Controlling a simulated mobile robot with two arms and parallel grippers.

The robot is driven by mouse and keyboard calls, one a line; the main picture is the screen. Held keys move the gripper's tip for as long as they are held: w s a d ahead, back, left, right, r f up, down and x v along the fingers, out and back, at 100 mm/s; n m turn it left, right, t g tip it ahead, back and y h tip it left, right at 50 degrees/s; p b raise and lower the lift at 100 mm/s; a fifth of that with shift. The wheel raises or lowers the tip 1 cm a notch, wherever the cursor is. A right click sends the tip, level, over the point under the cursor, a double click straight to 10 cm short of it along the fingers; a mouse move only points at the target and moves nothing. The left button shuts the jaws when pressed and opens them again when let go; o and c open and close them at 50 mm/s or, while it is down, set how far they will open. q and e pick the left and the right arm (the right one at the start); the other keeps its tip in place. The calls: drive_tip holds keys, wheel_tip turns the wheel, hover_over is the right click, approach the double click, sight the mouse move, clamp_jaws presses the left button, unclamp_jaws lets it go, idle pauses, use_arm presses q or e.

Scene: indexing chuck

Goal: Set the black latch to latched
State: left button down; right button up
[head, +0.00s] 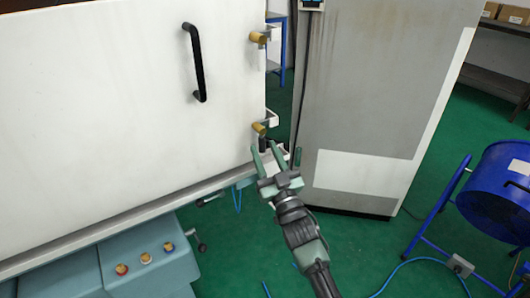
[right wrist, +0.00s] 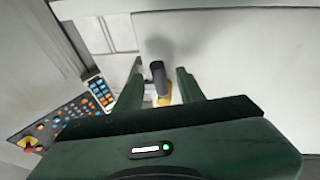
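The black latch (head: 263,143) is the lower of two latches at the right edge of the white door. It has a gold-yellow body and a short black grip that hangs down in the head view. In the right wrist view its black grip (right wrist: 158,73) shows between my fingers, with the yellow part partly hidden behind my gripper body. My right gripper (head: 276,158) is open, just below the latch in the head view. A gap shows on both sides of the grip, and I cannot tell whether they touch. My left gripper is not in view.
A second latch (head: 258,37) with a white grip sits higher on the door edge. The door has a black bar handle (head: 194,62). A grey cabinet (head: 375,90) stands close to the right. A control panel (right wrist: 65,122) shows in the right wrist view. A blue fan (head: 500,190) stands far right.

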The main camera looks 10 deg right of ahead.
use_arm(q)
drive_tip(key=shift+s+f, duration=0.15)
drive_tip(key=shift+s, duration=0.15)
use_arm(e)
drive_tip(key=v, duration=0.7)
drive_tip(key=shift+s+f, duration=0.2)
drive_tip(key=shift+s, duration=0.05)
